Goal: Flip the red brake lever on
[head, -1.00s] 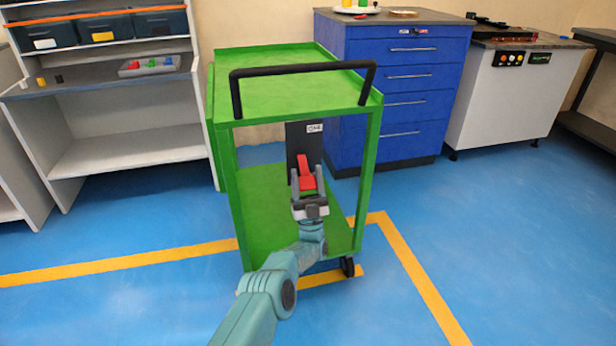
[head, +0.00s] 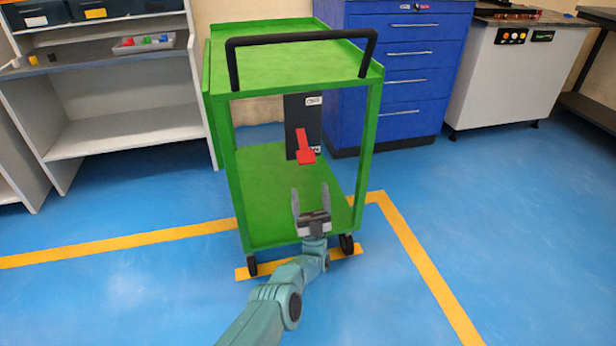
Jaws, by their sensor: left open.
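The red brake lever (head: 304,146) is on a dark upright panel (head: 291,112) inside the frame of the green cart. Its wider red end points down and toward me, in front of the lower label. A white label sits at the panel's top and another at its bottom, partly hidden by the lever. My left gripper (head: 311,191) is open and empty, in front of and below the lever, apart from it in the picture. Its fingers point up toward the lever. My right gripper is not in view.
The green cart (head: 290,62) has a black handle (head: 300,37) across its front top and black wheels. A blue drawer cabinet (head: 400,90) stands behind it to the right. A shelf unit (head: 125,132) stands left. The blue floor in front is clear.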

